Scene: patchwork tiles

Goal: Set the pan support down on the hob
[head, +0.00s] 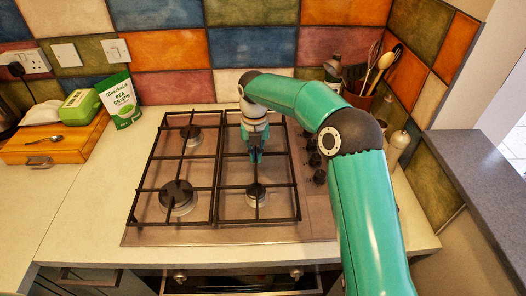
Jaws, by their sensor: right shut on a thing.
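The hob (318,228) is a steel gas hob set in the pale worktop. A black pan support (277,186) lies level over its right-hand burners, beside a matching black support (169,187) on the left. My right gripper (256,158) points down at the middle of the right-hand support, shut on its central bar. The fingertips are small here, and my wrist and forearm hide the support's back part. I cannot tell whether the support's feet touch the hob or hang just above it. My left gripper is not in view.
Control knobs (319,177) line the hob's right side, partly behind my arm. A utensil pot (358,97) stands at the back right. A wooden box (57,143) with a spoon and a green pea crisps bag (120,101) are at the left. The worktop left of the hob is clear.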

